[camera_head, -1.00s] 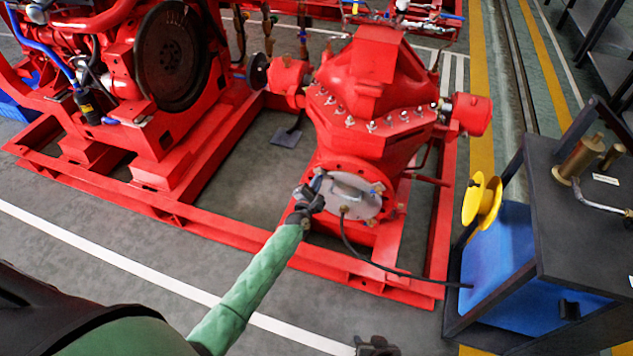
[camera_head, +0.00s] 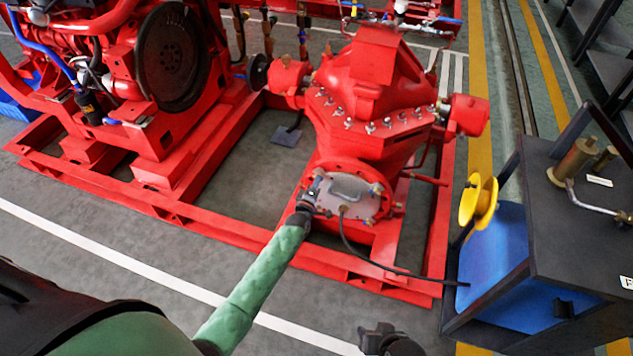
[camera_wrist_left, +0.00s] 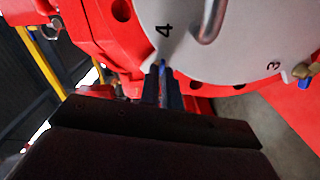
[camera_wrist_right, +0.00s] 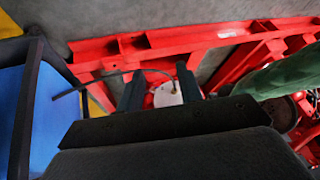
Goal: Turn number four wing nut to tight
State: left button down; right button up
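The grey round cover plate (camera_head: 345,205) with a handle sits on the front of the red pump. In the left wrist view the plate (camera_wrist_left: 240,45) shows a printed 4 close to my fingertips and a 3 at right. My left gripper (camera_head: 309,201) is at the plate's left edge. Its fingers (camera_wrist_left: 162,80) are close together around a small, partly hidden bluish piece beside the 4, apparently the number four wing nut (camera_wrist_left: 161,66). A brass-coloured wing nut (camera_wrist_left: 301,70) is beside the 3. My right gripper (camera_head: 376,333) is open and empty, low in front of the pump; its fingers (camera_wrist_right: 160,82) are apart.
A yellow reel (camera_head: 479,202) is on the cart's side. Red frame rails (camera_head: 200,222) surround the pump base. The floor in front is clear.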

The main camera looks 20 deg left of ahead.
notch_tip(320, 180, up, 11)
jog(key=s+d+g+p, duration=0.1)
jog(key=s+p, duration=0.1)
pick_arm(q)
jog(key=shift+a+f+m+b, duration=0.15)
jog(key=shift+m+b, duration=1)
jog(key=shift+m, duration=7.05)
jog(key=shift+a+r+m+b, duration=0.2)
jog(key=shift+m+b, duration=0.9)
jog(key=shift+m, duration=7.1)
pick_arm(e)
notch_tip(320, 180, down, 21)
jog(key=w+a+t, duration=0.1)
jog(key=w+t, duration=0.1)
jog(key=shift+a+r, duration=0.2)
